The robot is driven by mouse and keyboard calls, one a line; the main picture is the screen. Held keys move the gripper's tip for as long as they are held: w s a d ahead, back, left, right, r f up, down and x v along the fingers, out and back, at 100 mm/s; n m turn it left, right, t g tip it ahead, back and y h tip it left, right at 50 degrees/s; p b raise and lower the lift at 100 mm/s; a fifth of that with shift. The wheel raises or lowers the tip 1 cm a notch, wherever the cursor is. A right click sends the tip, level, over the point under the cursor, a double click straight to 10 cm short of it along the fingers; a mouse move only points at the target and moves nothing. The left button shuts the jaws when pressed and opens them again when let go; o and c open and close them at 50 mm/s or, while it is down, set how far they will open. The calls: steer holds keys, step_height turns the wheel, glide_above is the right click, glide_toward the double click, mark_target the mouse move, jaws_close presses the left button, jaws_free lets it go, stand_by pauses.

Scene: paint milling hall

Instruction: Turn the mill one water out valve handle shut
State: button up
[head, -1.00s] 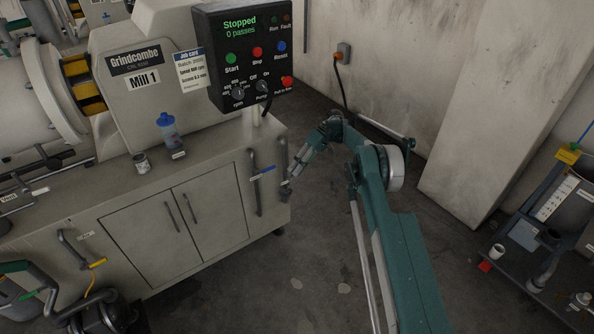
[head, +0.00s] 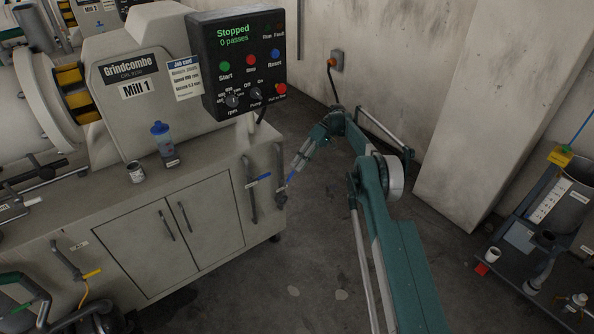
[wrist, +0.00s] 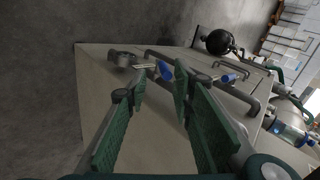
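Two upright grey pipes with blue-handled valves run on the right part of the Mill 1 cabinet front. The left blue handle (head: 259,179) lies crosswise over its pipe (head: 252,200). A second blue patch, apparently the right valve's handle (head: 291,177), shows beside my gripper (head: 283,196), at the right pipe (head: 280,160). In the wrist view, my gripper's green fingers (wrist: 157,88) are apart. One blue handle (wrist: 165,71) shows just beyond and between the tips; the other (wrist: 229,78) lies farther right. Contact cannot be told. The labels are too small to read.
The control panel (head: 238,62) reads Stopped, 0 passes, and overhangs above the pipes. A yellow-handled valve (head: 91,274) is at lower left. Floor (head: 310,265) right of the cabinet is clear.

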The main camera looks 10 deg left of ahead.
steer(key=shift+w+d+r, duration=0.15)
steer(key=shift+d+r, duration=0.05)
steer(key=shift+r, duration=0.05)
steer(key=shift+a, duration=0.2)
jaws_close()
steer(key=s+a+r+n+t+h+p, duration=0.3)
steer(key=s+r+n+t+p, duration=0.1)
steer(key=n, duration=0.4)
steer(key=s+a+r+n+t+h+p, duration=0.3)
steer(key=s+a+r+n+t+p, duration=0.1)
steer(key=s+r+n, duration=0.3)
steer(key=shift+s+a+r+n+t, duration=0.15)
steer(key=shift+s+a+n+t, duration=0.15)
steer(key=shift+n, duration=1)
